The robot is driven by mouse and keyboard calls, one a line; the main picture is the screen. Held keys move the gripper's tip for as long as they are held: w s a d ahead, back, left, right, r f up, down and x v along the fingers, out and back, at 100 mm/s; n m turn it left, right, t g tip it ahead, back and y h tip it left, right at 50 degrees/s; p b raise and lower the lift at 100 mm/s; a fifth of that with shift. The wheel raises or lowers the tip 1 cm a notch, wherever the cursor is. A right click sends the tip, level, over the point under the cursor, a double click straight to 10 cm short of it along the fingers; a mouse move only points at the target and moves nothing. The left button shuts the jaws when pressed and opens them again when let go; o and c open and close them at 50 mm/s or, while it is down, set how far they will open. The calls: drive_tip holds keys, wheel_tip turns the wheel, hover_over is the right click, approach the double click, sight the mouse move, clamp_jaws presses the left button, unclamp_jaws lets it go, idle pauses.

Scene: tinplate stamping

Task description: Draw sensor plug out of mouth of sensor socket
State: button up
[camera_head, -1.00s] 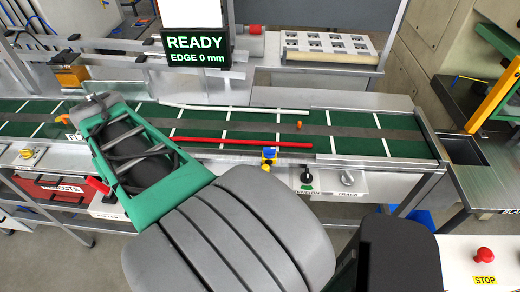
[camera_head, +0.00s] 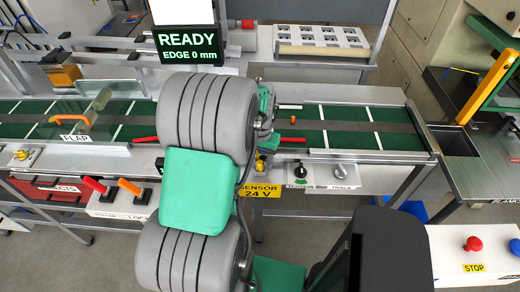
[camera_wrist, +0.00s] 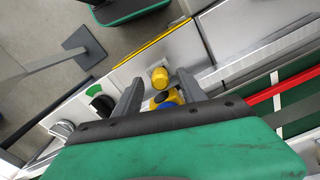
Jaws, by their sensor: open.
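A yellow round plug-like part (camera_wrist: 160,77), which I take for the sensor plug, sits at a small pale plate (camera_wrist: 152,68) on the side of the conveyor in the wrist view. A yellow-and-blue part (camera_wrist: 168,99) lies just behind it, closer to my palm. I cannot tell clearly where plug ends and socket begins. My gripper (camera_wrist: 160,84) is open, with one finger on each side of these parts and gaps visible. In the head view a yellow part (camera_head: 260,166) shows above the SENSOR 24 V label (camera_head: 258,191); my arm hides most of my gripper.
The green conveyor belt (camera_head: 345,140) with a red strip runs behind. Tension and track knobs (camera_head: 339,171) sit right of the sensor label. A flap with an orange handle (camera_head: 82,122) and two levers (camera_head: 130,187) are at left. A stop button box (camera_head: 473,246) is front right.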

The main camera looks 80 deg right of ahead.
drive_tip(key=shift+f, duration=0.45)
clamp_jaws()
idle(0.3)
